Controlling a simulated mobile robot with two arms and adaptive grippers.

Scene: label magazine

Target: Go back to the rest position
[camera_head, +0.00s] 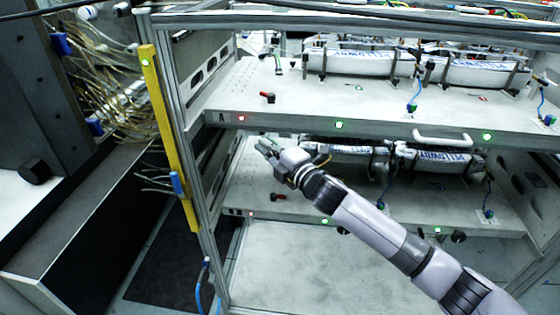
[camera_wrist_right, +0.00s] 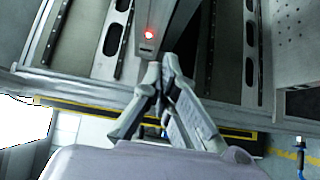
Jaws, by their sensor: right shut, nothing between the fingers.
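My right arm reaches in from the lower right of the head view, in front of a metal rack. My right gripper (camera_head: 266,147) points left, between the upper shelf (camera_head: 300,110) and the lower shelf (camera_head: 262,190). Its fingers are closed together with nothing between them, and they also show in the right wrist view (camera_wrist_right: 164,72). Beyond the fingertips in that view is a metal shelf edge with a lit red light (camera_wrist_right: 150,34). My left gripper is not in view.
White label packs (camera_head: 360,63) sit in holders on the upper shelf, with more packs (camera_head: 440,160) below. A yellow post (camera_head: 168,130) stands at the rack's left front. A white handle (camera_head: 441,138) sticks out of the upper shelf's front. A dark cabinet (camera_head: 70,80) with cables stands left.

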